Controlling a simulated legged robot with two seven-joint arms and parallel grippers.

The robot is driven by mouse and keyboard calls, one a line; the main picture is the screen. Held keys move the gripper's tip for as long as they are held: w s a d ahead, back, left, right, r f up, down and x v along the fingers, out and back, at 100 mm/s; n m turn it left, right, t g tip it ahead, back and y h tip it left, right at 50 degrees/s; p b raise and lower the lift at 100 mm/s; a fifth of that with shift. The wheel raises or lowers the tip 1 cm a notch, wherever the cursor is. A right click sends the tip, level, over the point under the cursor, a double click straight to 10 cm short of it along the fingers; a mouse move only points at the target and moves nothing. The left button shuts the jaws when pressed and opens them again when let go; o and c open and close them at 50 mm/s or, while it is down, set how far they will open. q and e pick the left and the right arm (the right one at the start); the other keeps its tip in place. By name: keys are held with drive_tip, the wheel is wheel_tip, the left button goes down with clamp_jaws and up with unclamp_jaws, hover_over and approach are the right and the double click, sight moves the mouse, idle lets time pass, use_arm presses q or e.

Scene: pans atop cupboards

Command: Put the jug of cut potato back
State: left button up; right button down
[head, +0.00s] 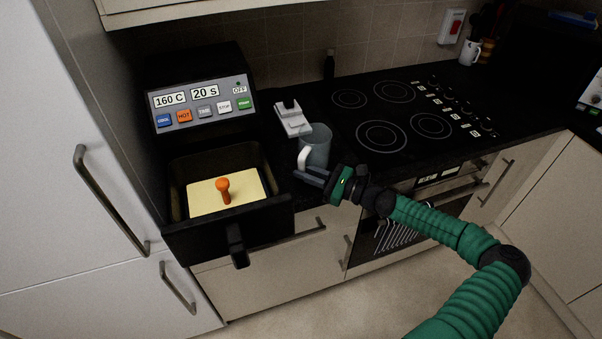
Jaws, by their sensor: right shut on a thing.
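A translucent grey jug (319,146) with a white handle stands upright on the black worktop, right of the fryer and in front of the small white device. No cut potato can be made out inside it. My right gripper (303,178) is at the jug's lower front, by the handle's lower end. Its fingers are shut on the jug, though the exact contact is hard to see. My left gripper is not in view.
The black fryer's drawer (283,217) is pulled out, with a pale yellow surface and an orange drumstick-shaped thing inside. A small white device (292,117) stands behind the jug. The hob (405,115) lies to the right. A dark bottle (329,64) stands at the back wall.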

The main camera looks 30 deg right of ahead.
drive_tip(key=shift+d+f, duration=0.65)
drive_tip(key=shift+s+f, duration=0.1)
drive_tip(key=shift+f, duration=0.05)
drive_tip(key=shift+a, duration=0.5)
drive_tip(key=c, duration=1.8)
unclamp_jaws()
drive_tip(key=shift+a, duration=0.35)
drive_tip(key=o, duration=0.4)
drive_tip(key=shift+s+a, duration=0.1)
drive_tip(key=shift+a, duration=0.05)
drive_tip(key=shift+d, duration=0.25)
drive_tip(key=shift+a+r, duration=0.1)
drive_tip(key=shift+r, duration=0.3)
drive_tip(key=shift+s+d+r, duration=0.1)
drive_tip(key=shift+d+r, duration=0.05)
drive_tip(key=shift+d, duration=0.05)
drive_tip(key=v, duration=1.1)
drive_tip(key=shift+d+r, duration=0.2)
